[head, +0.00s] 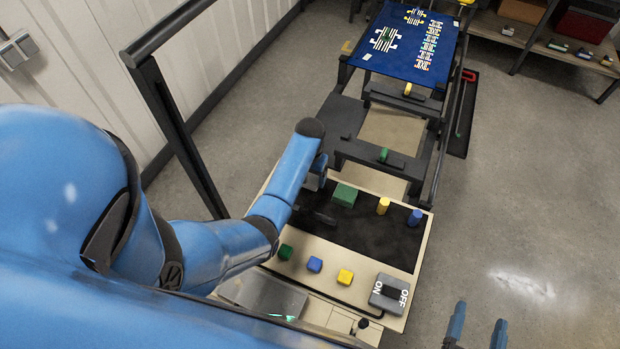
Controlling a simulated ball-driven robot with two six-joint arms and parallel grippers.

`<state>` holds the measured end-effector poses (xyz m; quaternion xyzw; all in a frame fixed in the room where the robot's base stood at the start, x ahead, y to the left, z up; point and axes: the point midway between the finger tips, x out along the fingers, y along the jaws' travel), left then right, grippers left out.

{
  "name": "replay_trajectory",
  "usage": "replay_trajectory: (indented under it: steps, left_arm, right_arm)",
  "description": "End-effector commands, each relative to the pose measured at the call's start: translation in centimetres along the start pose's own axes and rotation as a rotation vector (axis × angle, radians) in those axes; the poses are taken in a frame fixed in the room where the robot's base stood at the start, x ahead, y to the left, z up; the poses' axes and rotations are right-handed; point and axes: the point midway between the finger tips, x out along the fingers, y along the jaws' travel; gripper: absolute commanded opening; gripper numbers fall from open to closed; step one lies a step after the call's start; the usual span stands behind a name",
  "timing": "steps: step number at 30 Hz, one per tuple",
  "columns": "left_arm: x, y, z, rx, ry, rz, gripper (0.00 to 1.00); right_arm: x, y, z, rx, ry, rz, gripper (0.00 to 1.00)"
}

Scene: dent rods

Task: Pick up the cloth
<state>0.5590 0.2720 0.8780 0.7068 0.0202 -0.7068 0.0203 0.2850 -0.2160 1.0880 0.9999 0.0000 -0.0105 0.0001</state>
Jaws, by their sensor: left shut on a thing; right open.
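My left arm reaches over the workbench. My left gripper (316,184) is partly hidden behind my forearm, low over the black mat (365,232). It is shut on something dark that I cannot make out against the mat. I cannot pick out a separate cloth with certainty. My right gripper (476,330) is open and empty at the bottom right, with its two blue fingers apart over the floor, clear of the bench.
A green block (344,195), yellow cylinder (383,206) and blue cylinder (415,217) stand on the mat. A dark rail (180,130) stands left.

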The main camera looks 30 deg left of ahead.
Motion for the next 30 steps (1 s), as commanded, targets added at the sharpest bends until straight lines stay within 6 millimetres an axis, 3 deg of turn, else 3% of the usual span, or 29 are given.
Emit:
replay_trajectory:
  steps: [13,17,18,30]
  left_arm:
    - [-9.6,0.0,-0.1,0.000,0.007,0.000,0.50]
    - [-13.1,0.0,-0.1,0.000,0.004,0.000,0.50]
    - [-13.9,0.0,0.0,0.000,0.000,0.000,0.50]
    - [-17.3,0.0,0.0,0.000,0.000,0.000,0.50]
  right_arm:
    - [0.0,0.0,1.1,0.000,0.000,0.000,0.73]
    - [0.0,0.0,0.1,0.000,0.000,0.000,0.73]
    - [0.0,0.0,-1.0,0.000,0.000,0.000,0.73]
    - [-0.1,0.0,-4.6,0.000,0.000,0.000,0.73]
